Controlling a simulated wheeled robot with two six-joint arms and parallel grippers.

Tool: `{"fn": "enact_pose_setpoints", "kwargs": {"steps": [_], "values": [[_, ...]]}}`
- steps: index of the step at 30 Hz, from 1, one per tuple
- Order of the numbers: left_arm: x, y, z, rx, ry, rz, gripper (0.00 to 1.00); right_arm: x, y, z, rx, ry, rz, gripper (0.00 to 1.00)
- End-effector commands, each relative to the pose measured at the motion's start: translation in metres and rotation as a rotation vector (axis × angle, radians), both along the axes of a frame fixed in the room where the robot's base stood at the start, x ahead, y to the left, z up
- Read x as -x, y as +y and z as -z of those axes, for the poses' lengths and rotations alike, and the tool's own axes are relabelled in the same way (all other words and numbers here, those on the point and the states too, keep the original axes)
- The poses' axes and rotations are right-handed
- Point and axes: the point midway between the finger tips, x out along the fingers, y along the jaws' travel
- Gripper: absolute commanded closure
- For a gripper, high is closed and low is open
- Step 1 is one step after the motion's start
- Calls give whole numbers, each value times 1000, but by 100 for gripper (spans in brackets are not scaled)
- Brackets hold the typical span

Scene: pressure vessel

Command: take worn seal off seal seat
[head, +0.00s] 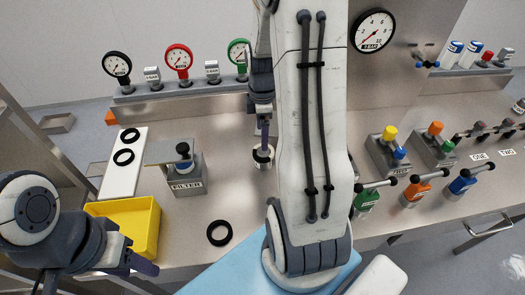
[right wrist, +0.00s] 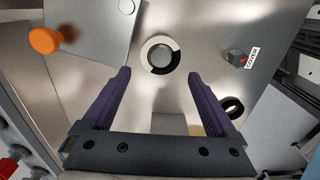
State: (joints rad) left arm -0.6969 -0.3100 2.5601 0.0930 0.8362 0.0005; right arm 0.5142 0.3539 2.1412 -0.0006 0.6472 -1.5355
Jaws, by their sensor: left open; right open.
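The seal seat (head: 263,160) is a small pale round post on the steel bench, partly hidden behind my right gripper. In the right wrist view the seat (right wrist: 160,56) shows a grey centre with a ring around it, part dark and part pale; I cannot tell clearly which part is the worn seal. My right gripper (head: 263,135) points down just above the seat. In its wrist view the purple fingers (right wrist: 160,88) are spread and empty, with the seat beyond their tips. My left gripper (head: 146,264) is open at lower left, beside the yellow bin, away from the seat.
A loose black ring (head: 219,233) lies on the bench near the front. Two black rings lie on a white strip (head: 123,170) behind the yellow bin (head: 130,222). The filter block (head: 187,175) stands left of the seat. Gauges line the back; coloured valves stand at right.

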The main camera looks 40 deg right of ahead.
Motion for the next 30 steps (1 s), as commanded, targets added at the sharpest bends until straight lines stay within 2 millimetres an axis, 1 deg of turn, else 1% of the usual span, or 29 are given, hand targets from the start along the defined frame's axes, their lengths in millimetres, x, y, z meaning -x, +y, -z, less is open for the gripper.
{"fn": "enact_pose_setpoints", "kwargs": {"steps": [1,3,8,13,15,18,21,26,27,29,30], "values": [[0,0,-2,0,0,0,50,0,1,7,-2,3,0,7],[0,0,-2,0,0,0,50,0,1,14,-2,3,-1,7],[0,0,-5,0,0,0,50,1,1,24,-2,3,0,7],[0,0,-16,0,0,-1,50,4,-1,47,-3,5,0,7],[0,0,-16,0,0,-1,50,4,-1,58,-3,4,-1,7],[0,0,-17,0,0,-1,50,3,-2,67,-2,3,0,7],[0,0,-17,0,0,-1,50,3,-2,71,1,-1,0,7],[0,0,-17,0,0,-1,50,3,-3,71,1,-1,1,7],[0,0,-17,0,0,-1,50,3,-3,71,1,-1,1,15],[0,0,-17,0,0,-1,50,3,-3,71,1,-1,1,38],[0,0,-17,0,0,-1,50,3,-3,71,1,-1,1,53]]}}
